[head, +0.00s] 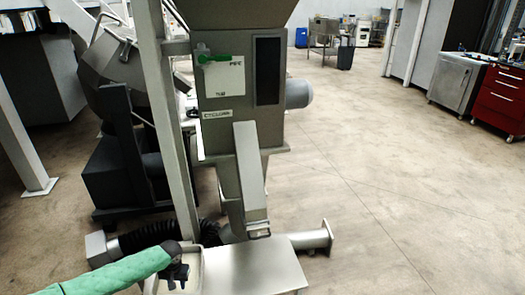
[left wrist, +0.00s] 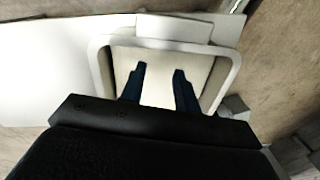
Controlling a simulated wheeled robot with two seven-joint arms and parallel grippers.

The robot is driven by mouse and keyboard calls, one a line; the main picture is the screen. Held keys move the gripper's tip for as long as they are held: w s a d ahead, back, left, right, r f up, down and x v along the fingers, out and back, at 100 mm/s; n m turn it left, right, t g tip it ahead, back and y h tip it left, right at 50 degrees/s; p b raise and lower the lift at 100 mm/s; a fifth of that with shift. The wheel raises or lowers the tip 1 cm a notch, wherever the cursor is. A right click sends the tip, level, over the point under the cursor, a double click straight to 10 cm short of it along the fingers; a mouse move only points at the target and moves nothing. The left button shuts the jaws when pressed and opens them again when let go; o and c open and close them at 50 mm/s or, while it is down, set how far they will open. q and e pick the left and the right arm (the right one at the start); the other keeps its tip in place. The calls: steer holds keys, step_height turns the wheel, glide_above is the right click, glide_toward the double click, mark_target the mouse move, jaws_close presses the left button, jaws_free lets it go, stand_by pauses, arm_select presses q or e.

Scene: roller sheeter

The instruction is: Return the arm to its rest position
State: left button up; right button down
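My left arm (head: 120,274), in a green sleeve, reaches in from the lower left of the head view. My left gripper (head: 178,283) is over a small pale tray (head: 194,265) beside a metal box top. In the left wrist view the two dark fingers of the gripper (left wrist: 158,78) stand apart with nothing between them. The pale tray with its raised rim (left wrist: 232,65) lies below them. I cannot tell whether the fingertips touch it. My right gripper is not in view.
A grey machine with a hopper and a green handle (head: 222,59) stands just ahead. A metal post (head: 168,120) rises close to my left arm. A short pipe (head: 315,238) juts out to the right. The floor (head: 410,200) on the right is clear; red drawers (head: 500,100) stand far right.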

arm_select(q)
steer(key=w+d+r+m+t+y, duration=0.15)
steer(key=d+r+m, duration=0.3)
steer(key=r, duration=0.45)
steer(key=w+d+r+m+t+h, duration=0.1)
steer(key=w+d+r+m+t, duration=0.2)
steer(key=d+r, duration=0.45)
steer(key=s+d+r+t, duration=0.2)
steer(key=s+d+r, duration=0.5)
steer(key=r, duration=0.4)
steer(key=s+a+n+h, duration=0.1)
steer(key=s+n+h, duration=0.15)
steer(key=s, duration=1.05)
steer(key=s+f+n+g, duration=0.1)
steer(key=s+f+g, duration=0.1)
steer(key=s+f, duration=0.5)
steer(key=s+f+n+g, duration=0.1)
steer(key=s+f, duration=0.6)
steer(key=s, duration=0.9)
steer(key=shift+s+a+n+g, duration=0.25)
steer(key=shift+n+g, duration=0.15)
steer(key=shift+g, duration=0.45)
